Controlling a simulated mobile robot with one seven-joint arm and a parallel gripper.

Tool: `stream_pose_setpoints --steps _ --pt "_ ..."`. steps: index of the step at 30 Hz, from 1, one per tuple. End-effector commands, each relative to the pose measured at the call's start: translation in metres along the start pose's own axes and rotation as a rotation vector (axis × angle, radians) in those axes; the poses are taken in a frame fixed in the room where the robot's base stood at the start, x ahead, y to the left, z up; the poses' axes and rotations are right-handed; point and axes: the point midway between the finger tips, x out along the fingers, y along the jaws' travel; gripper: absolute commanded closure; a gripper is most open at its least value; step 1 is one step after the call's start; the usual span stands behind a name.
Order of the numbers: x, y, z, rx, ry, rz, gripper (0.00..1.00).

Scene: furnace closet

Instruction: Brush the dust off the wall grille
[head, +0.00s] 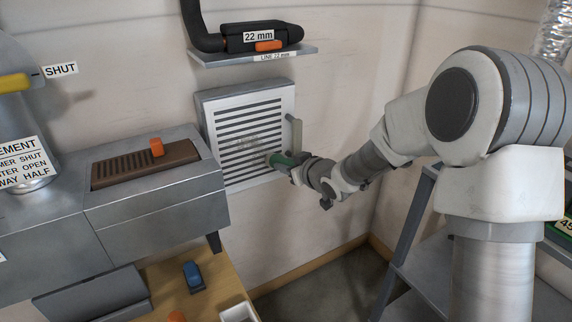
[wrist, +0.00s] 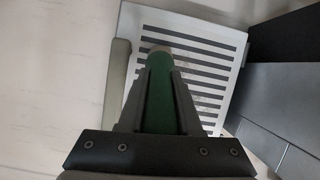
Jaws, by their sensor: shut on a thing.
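The wall grille (head: 250,130) is a pale square panel with dark horizontal slots on the back wall. A grey-brown dust patch (head: 246,143) shows around its middle. My gripper (head: 291,162) is at the grille's lower right, shut on a green-handled brush (head: 279,159). The brush's tip points at the grille; I cannot tell if it touches. The bristles are mostly hidden.
A grey metal unit (head: 150,205) with a brown slotted slider stands left of the grille. A shelf (head: 253,55) with a black pipe part is above it. A wooden bench (head: 180,285) with a blue object (head: 193,275) is below. Grey shelving (head: 405,240) stands at right.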

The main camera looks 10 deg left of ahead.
Motion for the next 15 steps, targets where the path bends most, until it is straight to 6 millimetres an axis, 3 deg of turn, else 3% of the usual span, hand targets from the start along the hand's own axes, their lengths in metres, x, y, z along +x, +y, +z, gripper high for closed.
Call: stream_pose_setpoints --steps 15 --pt "0.001 -0.029 -0.003 -0.002 0.002 -0.001 1.00"
